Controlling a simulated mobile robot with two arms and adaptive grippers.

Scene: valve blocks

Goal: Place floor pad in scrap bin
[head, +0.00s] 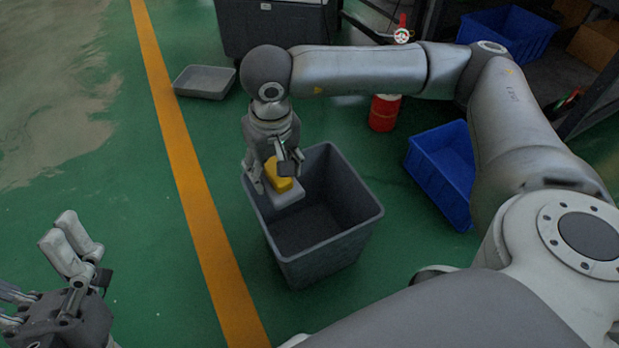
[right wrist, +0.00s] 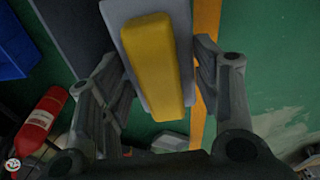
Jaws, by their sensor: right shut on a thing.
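The floor pad (head: 285,193) is a grey block with a yellow top. My right gripper (head: 277,172) is shut on it and holds it over the left back part of the scrap bin. In the right wrist view the yellow part of the pad (right wrist: 152,62) lies between the two fingers. The scrap bin (head: 325,249) is a dark grey, open-topped square bin on the green floor, and the part of its inside that shows is empty. My left gripper (head: 78,262) is at the lower left, away from the bin, with its fingers apart and nothing between them.
A blue crate (head: 443,170) stands right of the bin. A red canister (head: 384,112) stands behind, and a grey tray (head: 204,82) lies at the back left. Another blue crate (head: 510,32) is on the shelf at the back right. A yellow line (head: 190,185) crosses open floor.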

